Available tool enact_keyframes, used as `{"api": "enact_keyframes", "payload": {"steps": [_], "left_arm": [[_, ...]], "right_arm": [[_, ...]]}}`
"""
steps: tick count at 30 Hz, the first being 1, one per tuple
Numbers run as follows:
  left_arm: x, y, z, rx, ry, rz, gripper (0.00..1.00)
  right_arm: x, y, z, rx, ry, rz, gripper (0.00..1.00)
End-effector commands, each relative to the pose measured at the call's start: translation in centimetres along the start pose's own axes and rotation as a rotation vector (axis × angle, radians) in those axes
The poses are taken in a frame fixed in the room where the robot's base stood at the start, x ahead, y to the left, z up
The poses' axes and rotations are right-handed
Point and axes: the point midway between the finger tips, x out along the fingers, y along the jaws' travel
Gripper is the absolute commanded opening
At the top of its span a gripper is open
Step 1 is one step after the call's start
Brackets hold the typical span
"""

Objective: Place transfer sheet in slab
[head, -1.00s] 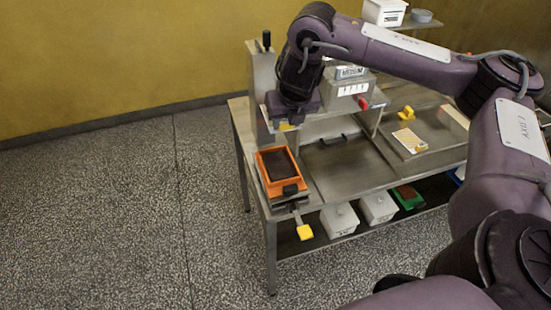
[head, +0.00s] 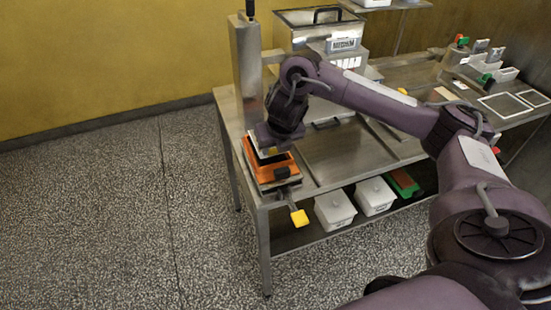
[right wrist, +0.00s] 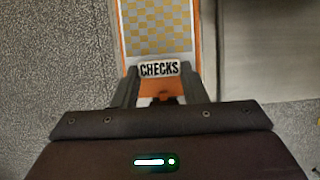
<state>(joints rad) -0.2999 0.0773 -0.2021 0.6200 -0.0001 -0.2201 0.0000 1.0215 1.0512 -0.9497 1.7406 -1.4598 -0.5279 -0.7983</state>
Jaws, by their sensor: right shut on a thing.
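My right gripper (head: 272,148) is low over the orange frame (head: 287,174) at the left end of the steel table. It is shut on the transfer sheet (right wrist: 155,28), a pale sheet with yellow checks and a "CHECKS" label (right wrist: 159,69) between the fingers. In the right wrist view the sheet lies within the outline of the orange frame (right wrist: 160,88), roughly lined up with it. I cannot tell whether it touches the slab. The brown slab inside the frame is hidden by the sheet and gripper. My left gripper is not in view.
A steel post (head: 246,70) stands close behind the frame. A yellow-ended handle (head: 299,217) sticks out in front. The steel worktop (head: 345,155) to the right is mostly clear. White lidded tubs (head: 335,208) and a green tray (head: 403,184) sit on the lower shelf.

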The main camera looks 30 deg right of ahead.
Motion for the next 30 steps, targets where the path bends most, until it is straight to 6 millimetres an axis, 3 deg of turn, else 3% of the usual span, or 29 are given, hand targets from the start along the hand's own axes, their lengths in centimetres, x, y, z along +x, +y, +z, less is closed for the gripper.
{"api": "enact_keyframes", "payload": {"steps": [1,4,12,13,18,26,30], "left_arm": [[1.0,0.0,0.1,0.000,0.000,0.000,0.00],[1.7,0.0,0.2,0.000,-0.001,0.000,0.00],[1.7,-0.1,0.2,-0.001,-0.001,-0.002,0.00],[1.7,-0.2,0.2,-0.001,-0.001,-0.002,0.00],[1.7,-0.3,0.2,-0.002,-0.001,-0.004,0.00],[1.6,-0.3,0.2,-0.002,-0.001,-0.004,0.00],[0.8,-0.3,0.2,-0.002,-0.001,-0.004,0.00]], "right_arm": [[1.4,0.0,-0.7,0.000,0.005,0.000,0.17],[2.5,0.0,-1.2,0.001,0.005,0.000,0.17],[2.7,0.0,-1.2,-0.001,0.003,-0.001,0.17],[2.7,0.0,-1.2,-0.001,0.003,-0.001,0.40],[2.7,0.0,-1.2,0.000,0.003,-0.001,0.61],[2.6,0.0,-1.1,0.000,0.001,-0.001,0.61],[1.2,0.0,-0.9,-0.001,-0.002,-0.001,0.61]]}}
